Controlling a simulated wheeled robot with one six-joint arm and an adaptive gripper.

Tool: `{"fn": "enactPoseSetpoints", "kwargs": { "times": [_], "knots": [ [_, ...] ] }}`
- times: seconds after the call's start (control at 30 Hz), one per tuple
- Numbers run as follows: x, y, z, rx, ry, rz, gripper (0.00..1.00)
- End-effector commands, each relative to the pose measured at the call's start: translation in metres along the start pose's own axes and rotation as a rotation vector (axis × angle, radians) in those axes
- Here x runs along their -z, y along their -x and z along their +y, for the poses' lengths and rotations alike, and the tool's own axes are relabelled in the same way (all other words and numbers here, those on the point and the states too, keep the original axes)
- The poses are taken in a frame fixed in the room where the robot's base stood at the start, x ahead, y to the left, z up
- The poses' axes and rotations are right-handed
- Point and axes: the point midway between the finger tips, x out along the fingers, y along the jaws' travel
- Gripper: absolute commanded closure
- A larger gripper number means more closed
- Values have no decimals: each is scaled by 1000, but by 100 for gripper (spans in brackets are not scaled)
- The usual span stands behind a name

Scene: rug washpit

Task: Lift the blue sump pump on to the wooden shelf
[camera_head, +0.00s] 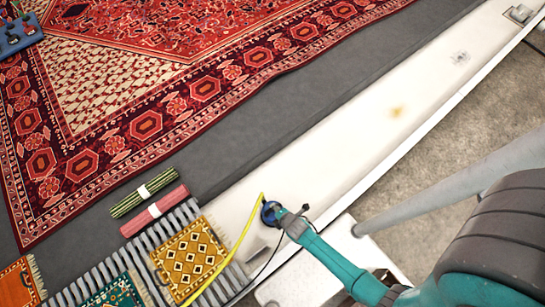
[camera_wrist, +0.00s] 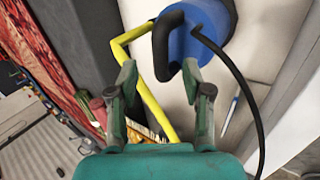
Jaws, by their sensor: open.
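The blue sump pump (camera_head: 268,213) stands on the pale trough floor, mostly hidden behind my gripper (camera_head: 287,217) in the head view. In the wrist view the pump (camera_wrist: 198,38) is at the top, with a black curved handle (camera_wrist: 160,50), a yellow hose and a black cable. My gripper (camera_wrist: 160,76) is open, its two fingers pointing at the pump. The handle's lower end appears between the fingertips in the picture; I cannot tell whether they touch it. I cannot make out a wooden shelf in either view.
The yellow hose (camera_head: 238,242) runs down-left from the pump past a slatted rack (camera_head: 115,262) bearing small rugs. Two rolled rugs (camera_head: 144,194) lie beside it. A large red rug (camera_head: 145,124) covers the upper left.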

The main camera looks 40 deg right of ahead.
Motion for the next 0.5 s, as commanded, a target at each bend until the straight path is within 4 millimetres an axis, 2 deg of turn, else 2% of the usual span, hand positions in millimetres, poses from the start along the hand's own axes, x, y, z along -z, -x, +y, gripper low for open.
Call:
{"fn": "enactPoseSetpoints", "kwargs": {
  "times": [0.5],
  "knots": [
    [3, -48, 0, 0, 0, 0, 50]
  ]
}}
